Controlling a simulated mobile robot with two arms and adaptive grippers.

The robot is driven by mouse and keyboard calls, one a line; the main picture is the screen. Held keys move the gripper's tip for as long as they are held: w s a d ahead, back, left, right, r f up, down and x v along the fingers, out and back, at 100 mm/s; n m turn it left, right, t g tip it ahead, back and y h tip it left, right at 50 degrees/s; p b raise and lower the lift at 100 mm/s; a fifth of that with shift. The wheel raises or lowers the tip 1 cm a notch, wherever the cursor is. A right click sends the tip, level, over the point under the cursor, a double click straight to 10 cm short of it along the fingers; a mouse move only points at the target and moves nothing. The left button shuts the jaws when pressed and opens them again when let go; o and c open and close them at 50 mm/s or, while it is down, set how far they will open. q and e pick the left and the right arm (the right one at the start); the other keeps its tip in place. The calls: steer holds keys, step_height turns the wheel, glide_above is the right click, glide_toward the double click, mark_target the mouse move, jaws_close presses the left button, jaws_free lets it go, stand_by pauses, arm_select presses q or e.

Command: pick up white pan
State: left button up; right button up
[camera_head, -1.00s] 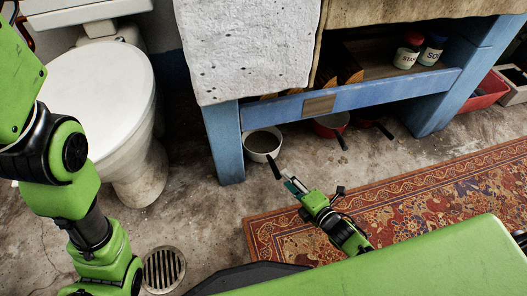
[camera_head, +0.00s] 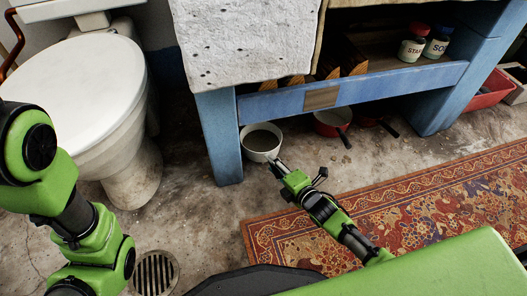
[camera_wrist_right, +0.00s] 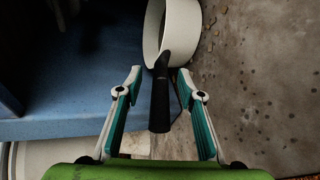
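The white pan (camera_head: 262,143) stands on the floor beside the blue table leg, under the edge of the table. In the right wrist view its white wall (camera_wrist_right: 183,24) is at the top and its black handle (camera_wrist_right: 160,98) points toward my palm. My right gripper (camera_head: 276,167) is at the handle, which it mostly hides in the head view. In the wrist view the right gripper (camera_wrist_right: 159,80) is open, with one finger on each side of the handle and gaps between. My left arm shows at the left of the head view; its gripper is not in view.
The blue table (camera_head: 218,135) stands close left of the pan. Red pans (camera_head: 331,122) with dark handles lie to the right under it. A toilet (camera_head: 80,85) is at left, a patterned rug (camera_head: 400,215) in front, and a floor drain (camera_head: 155,272) at lower left.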

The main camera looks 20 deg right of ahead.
jaws_close()
steer(key=shift+w+r, duration=0.1)
steer(key=shift+r, duration=0.15)
steer(key=shift+r, duration=0.1)
